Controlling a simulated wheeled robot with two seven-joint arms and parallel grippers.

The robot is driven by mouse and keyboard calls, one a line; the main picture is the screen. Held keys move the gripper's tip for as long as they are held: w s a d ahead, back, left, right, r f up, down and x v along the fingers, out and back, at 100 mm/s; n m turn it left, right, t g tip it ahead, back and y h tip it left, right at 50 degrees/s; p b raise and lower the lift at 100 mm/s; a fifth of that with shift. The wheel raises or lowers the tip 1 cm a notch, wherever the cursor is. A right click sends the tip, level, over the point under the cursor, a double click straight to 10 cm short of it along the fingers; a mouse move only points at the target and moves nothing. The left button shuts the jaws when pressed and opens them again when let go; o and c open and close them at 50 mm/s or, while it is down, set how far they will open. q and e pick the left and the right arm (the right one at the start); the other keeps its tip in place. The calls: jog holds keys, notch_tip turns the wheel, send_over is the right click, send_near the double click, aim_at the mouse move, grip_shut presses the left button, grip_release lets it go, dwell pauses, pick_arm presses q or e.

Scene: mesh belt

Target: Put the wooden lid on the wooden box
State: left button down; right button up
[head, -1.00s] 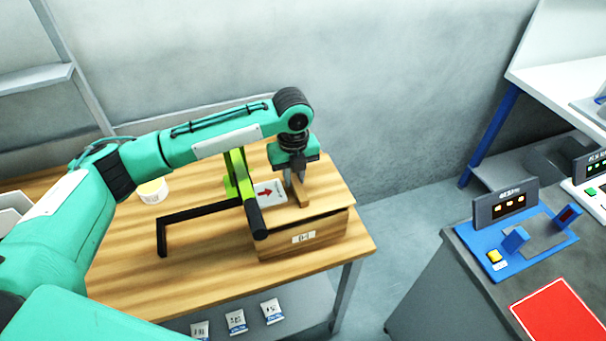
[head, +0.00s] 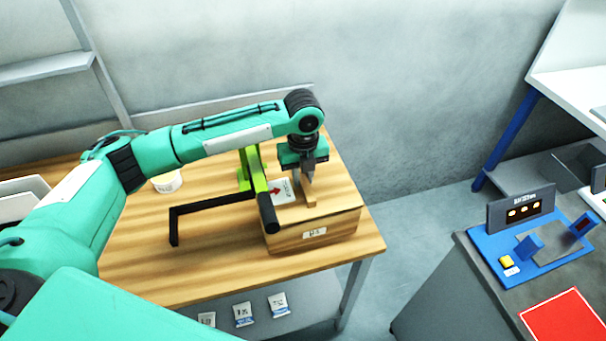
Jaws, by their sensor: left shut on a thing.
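The wooden box (head: 345,227) stands near the right end of the wooden table, with a small white label on its front. The wooden lid (head: 338,194) lies over the top of the box, with no clear gap at the front edge. My left gripper (head: 309,182) is above the lid, pointing down, shut on the lid's raised wooden handle. The back of the lid is partly hidden by the gripper. My right gripper is not in view.
A green and black frame (head: 254,172) with a black bar stands just left of the box, by a card with a red arrow (head: 283,191). A white tub (head: 167,182) is farther left. A blue device (head: 530,245) sits on the right-hand bench.

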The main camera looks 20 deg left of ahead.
pick_arm(q)
jog(key=shift+f, duration=0.45)
jog(key=c, duration=1.2)
grip_release()
